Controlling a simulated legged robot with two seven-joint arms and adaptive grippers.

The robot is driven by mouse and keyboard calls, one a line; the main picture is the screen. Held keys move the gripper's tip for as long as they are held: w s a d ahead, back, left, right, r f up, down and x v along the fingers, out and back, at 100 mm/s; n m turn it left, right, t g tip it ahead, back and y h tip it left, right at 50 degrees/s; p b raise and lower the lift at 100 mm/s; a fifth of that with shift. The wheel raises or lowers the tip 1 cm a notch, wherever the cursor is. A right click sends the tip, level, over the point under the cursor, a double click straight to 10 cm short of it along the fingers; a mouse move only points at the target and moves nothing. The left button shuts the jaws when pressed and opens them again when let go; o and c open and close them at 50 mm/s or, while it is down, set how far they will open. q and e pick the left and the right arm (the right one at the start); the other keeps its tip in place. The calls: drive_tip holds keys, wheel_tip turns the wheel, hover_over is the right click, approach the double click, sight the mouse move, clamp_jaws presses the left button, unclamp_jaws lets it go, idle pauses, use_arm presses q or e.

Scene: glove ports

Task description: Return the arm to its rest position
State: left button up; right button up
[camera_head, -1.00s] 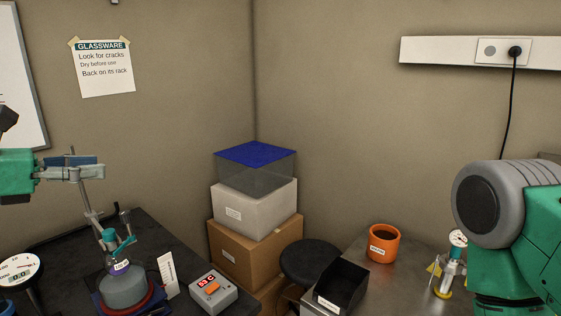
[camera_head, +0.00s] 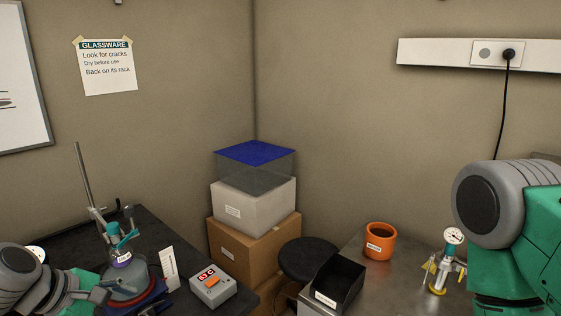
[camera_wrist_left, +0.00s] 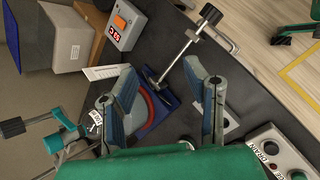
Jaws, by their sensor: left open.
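My left gripper (camera_head: 97,294) is low at the left in the head view, close to a glass flask (camera_head: 124,280) on the dark bench; whether they touch is unclear there. In the left wrist view the left gripper (camera_wrist_left: 166,88) has its two fingers spread apart with nothing visible held between them. A red ring and blue base (camera_wrist_left: 165,102) show beyond the fingers. My right arm shows as a large grey joint and green link at the right of the head view; its gripper is out of view.
A metal rod (camera_head: 83,177) stands behind the flask. A controller with a red display (camera_head: 212,286) and a white card (camera_head: 169,268) are to its right. Stacked boxes (camera_head: 253,244) fill the corner. An orange pot (camera_head: 380,241), black bin (camera_head: 340,281) and gauge (camera_head: 453,236) are on the right table.

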use_arm(q)
drive_tip(key=s+f+m+g+y, duration=0.2)
drive_tip(key=s+f+m+g, duration=0.1)
drive_tip(key=s+f+m, duration=0.9)
drive_tip(key=s+f+m+g+y, duration=0.3)
drive_tip(key=s+f+m, duration=0.3)
drive_tip(key=s+f, duration=0.7)
wheel_tip(320, 180, down, 12)
drive_tip(key=d+m+b, duration=0.1)
drive_tip(key=b, duration=1.4)
drive_tip(key=shift+s+f+m, duration=0.25)
drive_tip(key=shift+m, duration=0.05)
drive_tip(key=shift+d, duration=0.1)
